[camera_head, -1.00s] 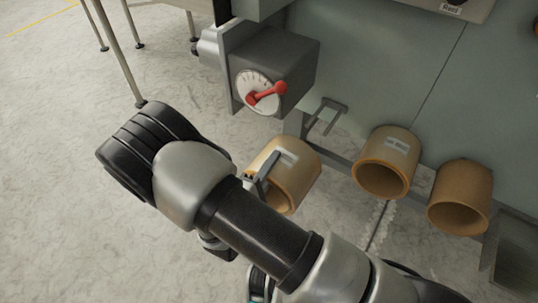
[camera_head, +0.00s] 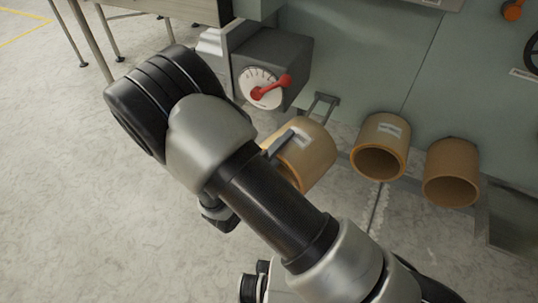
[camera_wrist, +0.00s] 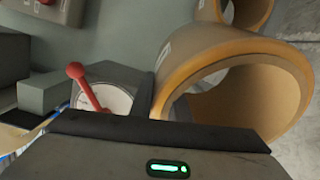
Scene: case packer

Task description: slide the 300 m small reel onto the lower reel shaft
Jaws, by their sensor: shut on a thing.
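The held reel (camera_head: 312,158) is a tan hollow cylinder with a pale label, below the dial box in the head view. My gripper (camera_head: 282,142) is shut on its wall; my arm hides part of the near side. In the wrist view the reel (camera_wrist: 215,62) fills the upper right, its open bore facing the camera, above a dark gripper finger (camera_wrist: 165,127). A grey bracket of thin bars (camera_head: 323,103) juts from the machine just behind the reel's top. I cannot tell whether it is the lower reel shaft, or whether the reel touches it. The label's length is unreadable.
Two similar tan reels, one nearer (camera_head: 381,135) and one farther right (camera_head: 450,165), stand along the machine's green panel (camera_head: 375,60). A grey box (camera_head: 290,55) with a red-handled dial (camera_head: 262,90) is above the held reel. Open floor lies left.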

